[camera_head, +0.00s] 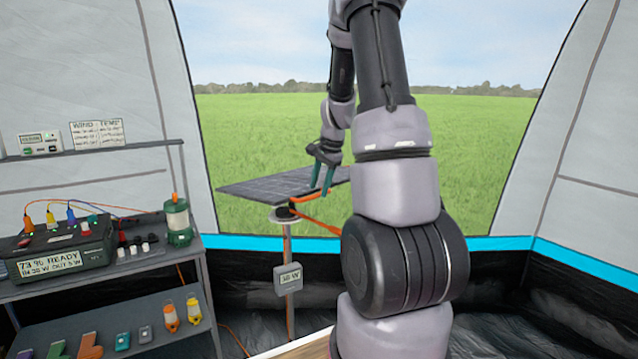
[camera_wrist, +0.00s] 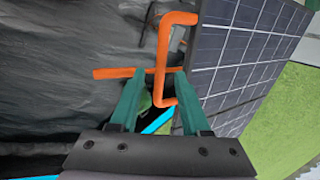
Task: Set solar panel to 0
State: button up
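The dark solar panel (camera_head: 268,187) lies nearly flat, slightly tilted, on a post by the tent opening. Its gridded face fills the right of the wrist view (camera_wrist: 238,50). An orange bracket-shaped handle (camera_wrist: 162,55) stands beside the panel's edge, with an orange bar (camera_wrist: 118,73) to its left. My gripper (camera_head: 322,183) is at the panel's right-hand end. In the wrist view its teal fingers (camera_wrist: 160,76) are apart, with the handle's long bar showing between the tips. I cannot tell whether they touch it.
A shelf on the left holds a power box (camera_head: 62,250) with plugged cables, a green lantern (camera_head: 178,220) and several small items on its lower level. A grey device (camera_head: 40,143) and a chart stand on the upper shelf. Grass lies beyond the opening.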

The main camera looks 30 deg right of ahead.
jog(key=v, duration=1)
jog(key=shift+r, duration=0.4)
jog(key=shift+s, duration=0.15)
